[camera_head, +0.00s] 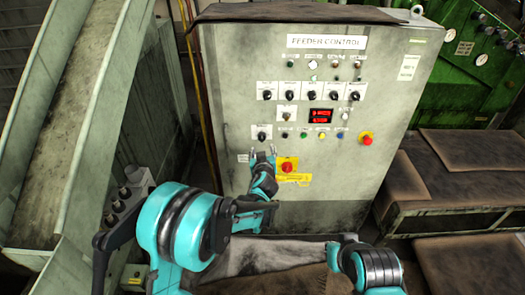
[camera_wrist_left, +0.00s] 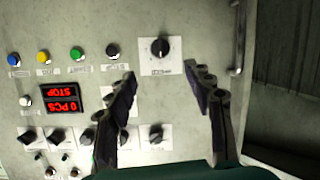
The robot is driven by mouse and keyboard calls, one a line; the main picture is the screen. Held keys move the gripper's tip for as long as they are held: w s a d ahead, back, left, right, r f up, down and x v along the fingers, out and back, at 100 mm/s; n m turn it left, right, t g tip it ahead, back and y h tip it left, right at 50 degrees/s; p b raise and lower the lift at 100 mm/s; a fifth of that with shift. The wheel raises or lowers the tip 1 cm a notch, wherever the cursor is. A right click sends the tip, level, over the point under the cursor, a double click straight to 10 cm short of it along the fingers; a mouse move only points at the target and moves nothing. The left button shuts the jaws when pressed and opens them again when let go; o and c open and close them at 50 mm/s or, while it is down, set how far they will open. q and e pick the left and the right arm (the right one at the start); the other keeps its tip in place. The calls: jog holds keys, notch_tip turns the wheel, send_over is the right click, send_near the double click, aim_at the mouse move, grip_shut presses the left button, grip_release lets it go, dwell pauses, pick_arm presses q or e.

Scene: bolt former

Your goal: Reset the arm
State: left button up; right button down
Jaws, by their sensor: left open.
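My left gripper (camera_head: 262,152) is in front of the lower left of the panel of the feeder control cabinet (camera_head: 230,75). Its fingers are spread and nothing is between them. In the left wrist view, the open gripper (camera_wrist_left: 160,72) points at the panel, with a black rotary knob (camera_wrist_left: 160,47) on a white plate just beyond and between the fingertips. In the head view this knob (camera_head: 262,136) sits just above the fingertips. The fingers look apart from it. My right gripper is out of view; only part of my right arm shows at the bottom.
A red rotary switch on a yellow plate (camera_head: 287,165) is close to the right of my left gripper. A red emergency button (camera_head: 366,139) is farther right. A red display (camera_head: 320,116) shows above. A metal chute (camera_head: 75,120) stands left; cloth-covered benches (camera_head: 465,160) stand right.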

pick_arm(q)
jog(key=s+a+r+g+y, duration=0.1)
jog(key=s+a+r+g, duration=0.1)
jog(key=s+a+r, duration=0.4)
jog(key=s+a+r+g+y, duration=0.1)
jog(key=s+a+r, duration=0.1)
jog(key=s+a, duration=0.65)
jog(key=s+a+f+m+g+h, duration=0.1)
jog(key=s+f+g, duration=0.1)
jog(key=s, duration=1)
jog(key=s+a+f+m+g+h, duration=0.1)
jog(key=s+a+f+g, duration=0.1)
jog(key=s, duration=1.1)
jog(key=shift+s+a+f, duration=0.15)
jog(key=shift+a+f, duration=0.1)
jog(key=shift+f, duration=0.35)
